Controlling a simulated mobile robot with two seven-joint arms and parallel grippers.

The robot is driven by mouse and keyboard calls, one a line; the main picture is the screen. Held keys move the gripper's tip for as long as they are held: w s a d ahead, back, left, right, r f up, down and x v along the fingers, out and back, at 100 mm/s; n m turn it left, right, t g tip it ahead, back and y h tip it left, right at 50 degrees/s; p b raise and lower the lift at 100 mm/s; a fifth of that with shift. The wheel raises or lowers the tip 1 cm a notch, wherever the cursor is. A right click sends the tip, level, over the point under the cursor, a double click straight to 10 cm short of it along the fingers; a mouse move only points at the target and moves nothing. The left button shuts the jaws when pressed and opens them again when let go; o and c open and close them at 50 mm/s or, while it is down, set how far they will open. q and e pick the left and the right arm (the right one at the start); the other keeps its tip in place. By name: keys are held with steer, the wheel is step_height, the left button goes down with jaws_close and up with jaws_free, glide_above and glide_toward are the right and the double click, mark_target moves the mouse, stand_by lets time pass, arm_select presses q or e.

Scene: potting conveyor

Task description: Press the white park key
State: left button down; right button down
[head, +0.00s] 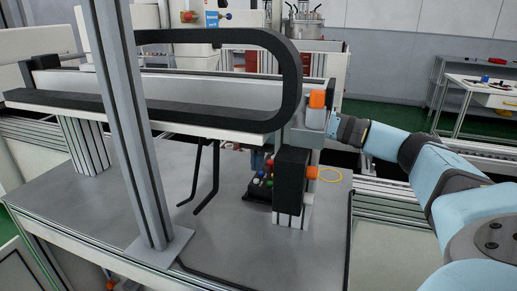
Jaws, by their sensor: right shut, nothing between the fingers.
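I cannot make out a white park key clearly. A small dark box with red, yellow, green and blue knobs (266,172) stands on the grey table, partly hidden by a black block (290,180). My right gripper (336,127) comes in from the right and is shut and empty. Its tip is beside the grey post top that carries an orange block (317,99); whether it touches cannot be told. My left gripper is not in view.
A black cable chain (290,60) loops above the table. A tall metal post (125,120) stands in the foreground, with bent black rods (212,180) to its right. A second orange part (312,172) sticks out beside the black block. The table's front is mostly clear.

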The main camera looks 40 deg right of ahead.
mark_target(256, 181)
step_height(256, 181, down, 2)
steer(key=shift+f, duration=0.1)
steer(key=shift+s+a, duration=0.1)
steer(key=shift+f, duration=0.15)
